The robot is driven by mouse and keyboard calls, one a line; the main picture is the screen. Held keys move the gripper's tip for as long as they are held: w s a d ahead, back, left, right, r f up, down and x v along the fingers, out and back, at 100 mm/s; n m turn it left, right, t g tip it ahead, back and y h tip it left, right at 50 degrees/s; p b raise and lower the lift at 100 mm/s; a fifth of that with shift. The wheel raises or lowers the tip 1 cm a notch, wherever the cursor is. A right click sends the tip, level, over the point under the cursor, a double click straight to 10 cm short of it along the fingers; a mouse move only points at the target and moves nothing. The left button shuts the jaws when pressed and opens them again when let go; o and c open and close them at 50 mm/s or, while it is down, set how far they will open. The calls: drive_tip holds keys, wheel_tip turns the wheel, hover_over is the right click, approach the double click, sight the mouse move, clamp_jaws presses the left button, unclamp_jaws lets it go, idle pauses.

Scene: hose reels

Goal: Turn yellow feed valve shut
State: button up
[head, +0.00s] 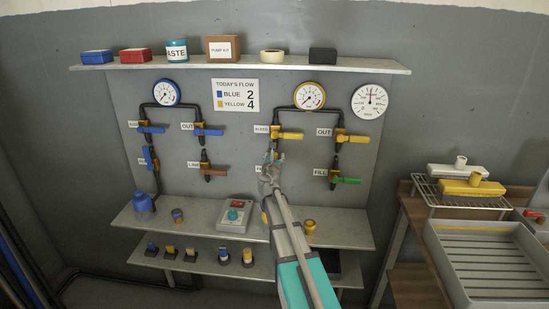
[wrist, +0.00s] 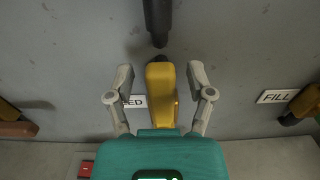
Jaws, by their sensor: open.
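The yellow feed valve (wrist: 160,95) is between my gripper's fingers in the wrist view, its yellow handle lying lengthwise up the picture. A wall label reading "ED" shows beside it, partly covered by a finger. My gripper (wrist: 161,76) is open, one finger on each side of the valve, with a visible gap on both sides. In the head view my gripper (head: 270,160) is in front of the panel, below the yellow bleed valve (head: 288,136), and hides most of the feed valve and its label.
Close by are a yellow out valve (head: 356,139) and a green fill valve (head: 346,180) on the right, and a brown-handled valve (head: 214,172) on the left. Below, a shelf (head: 345,238) holds a control box (head: 235,214). A dark pipe (wrist: 158,20) shows above the valve.

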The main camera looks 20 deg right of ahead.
clamp_jaws()
idle(0.3)
drive_tip(key=shift+a, duration=0.2)
